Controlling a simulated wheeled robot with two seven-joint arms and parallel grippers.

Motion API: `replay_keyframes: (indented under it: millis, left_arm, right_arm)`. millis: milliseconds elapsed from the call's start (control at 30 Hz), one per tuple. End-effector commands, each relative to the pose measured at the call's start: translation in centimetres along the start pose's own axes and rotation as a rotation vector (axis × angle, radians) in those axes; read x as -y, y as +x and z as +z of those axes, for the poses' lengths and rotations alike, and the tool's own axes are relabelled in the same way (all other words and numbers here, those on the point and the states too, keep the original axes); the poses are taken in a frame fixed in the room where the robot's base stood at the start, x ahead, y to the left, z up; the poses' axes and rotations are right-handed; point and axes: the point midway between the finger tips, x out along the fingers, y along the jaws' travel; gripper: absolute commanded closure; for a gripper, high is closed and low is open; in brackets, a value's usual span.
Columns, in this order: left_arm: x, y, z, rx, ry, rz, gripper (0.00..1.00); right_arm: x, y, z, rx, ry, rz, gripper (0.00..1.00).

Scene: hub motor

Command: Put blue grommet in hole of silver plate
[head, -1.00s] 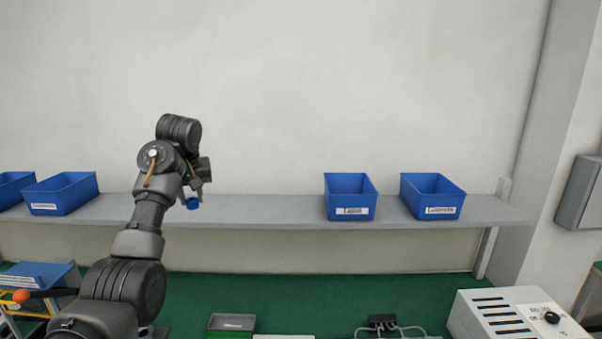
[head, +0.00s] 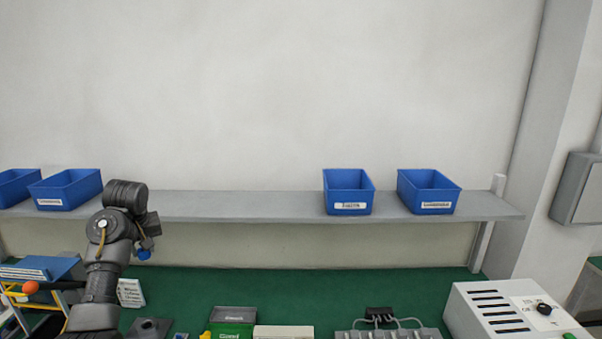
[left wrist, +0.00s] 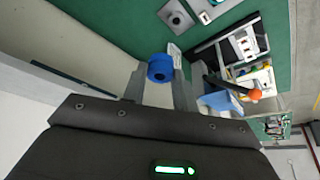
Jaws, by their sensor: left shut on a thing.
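The blue grommet (head: 143,255) is held at the tip of my left gripper (head: 147,246), above the green bench at the left. In the left wrist view the grommet (left wrist: 160,67) sits between the two grey fingers, which are shut on it. A grey square plate with a round hole (left wrist: 176,18), seemingly the silver plate, lies on the green surface at the top of that view, apart from the grommet. It also shows partly at the bottom of the head view (head: 149,328). My right gripper is not in view.
A grey shelf (head: 260,205) with several blue bins (head: 348,192) runs along the wall. A green box (head: 232,322), a grey cable block (head: 385,331) and a white slotted unit (head: 500,312) stand along the front. Green bench (head: 280,285) is clear behind them.

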Motion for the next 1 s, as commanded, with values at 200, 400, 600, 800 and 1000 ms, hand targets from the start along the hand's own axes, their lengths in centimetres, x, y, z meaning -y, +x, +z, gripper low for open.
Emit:
replay_keyframes:
  millis: [200, 400, 600, 800, 1000]
  left_arm:
    - [11.8, 7.2, 3.4, 0.004, -0.109, -0.051, 0.96]
    - [20.0, 10.0, 6.1, 0.001, -0.171, -0.074, 0.96]
    - [25.4, 11.0, 7.9, 0.001, -0.204, -0.086, 0.96]
    - [28.9, 11.3, 9.1, 0.001, -0.222, -0.093, 0.96]
    - [29.7, 11.7, 8.8, 0.002, -0.218, -0.09, 0.96]
  right_arm:
    - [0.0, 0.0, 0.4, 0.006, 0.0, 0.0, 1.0]
    - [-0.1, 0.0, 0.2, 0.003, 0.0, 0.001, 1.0]
    - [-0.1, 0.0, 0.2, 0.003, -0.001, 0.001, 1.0]
    - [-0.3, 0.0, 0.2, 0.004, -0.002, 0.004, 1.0]
    - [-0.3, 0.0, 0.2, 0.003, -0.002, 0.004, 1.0]
